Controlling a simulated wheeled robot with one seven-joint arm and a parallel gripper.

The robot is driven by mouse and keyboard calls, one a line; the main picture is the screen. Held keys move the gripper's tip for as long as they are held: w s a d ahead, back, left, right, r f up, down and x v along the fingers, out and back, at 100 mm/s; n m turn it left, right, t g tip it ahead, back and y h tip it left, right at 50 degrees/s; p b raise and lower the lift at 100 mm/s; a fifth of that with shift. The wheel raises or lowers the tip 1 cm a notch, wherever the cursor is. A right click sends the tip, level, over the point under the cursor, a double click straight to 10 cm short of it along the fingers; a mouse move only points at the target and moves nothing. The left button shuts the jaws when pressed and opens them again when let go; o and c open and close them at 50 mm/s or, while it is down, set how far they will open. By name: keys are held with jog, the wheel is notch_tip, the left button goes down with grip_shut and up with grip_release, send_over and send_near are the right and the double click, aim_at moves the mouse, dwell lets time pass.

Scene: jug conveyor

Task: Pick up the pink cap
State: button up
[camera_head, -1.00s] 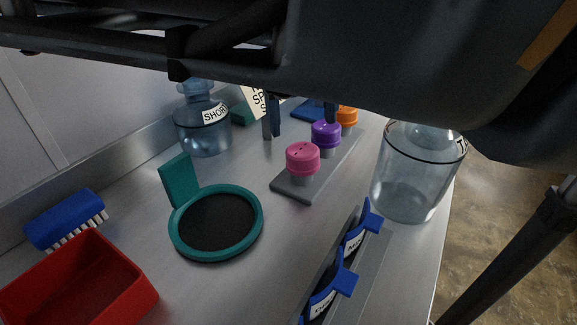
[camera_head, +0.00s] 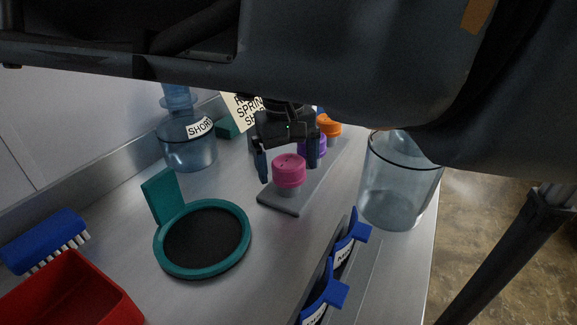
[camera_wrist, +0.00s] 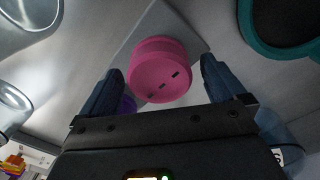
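The pink cap (camera_head: 289,170) sits on a post at the near end of a grey rack (camera_head: 283,203). My gripper (camera_head: 288,172) is open, with one finger on each side of the cap in the head view. In the wrist view the pink cap (camera_wrist: 160,70) lies between and a little beyond the two blue fingertips (camera_wrist: 160,76), with a narrow gap showing on each side. The purple cap (camera_head: 312,146) behind it is partly hidden by my gripper, and the orange cap (camera_head: 328,126) is farther back.
A clear jug (camera_head: 400,185) stands right of the rack, and a jug labelled SHORT (camera_head: 188,150) stands back left. A teal ring with a black pad (camera_head: 247,245) lies left of the rack. Blue-clipped holders (camera_head: 347,240) are at front right. A red bin (camera_head: 75,290) and blue brush (camera_head: 42,238) are at left.

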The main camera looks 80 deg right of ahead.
jog(key=c, duration=1)
jog(key=shift+r, duration=0.1)
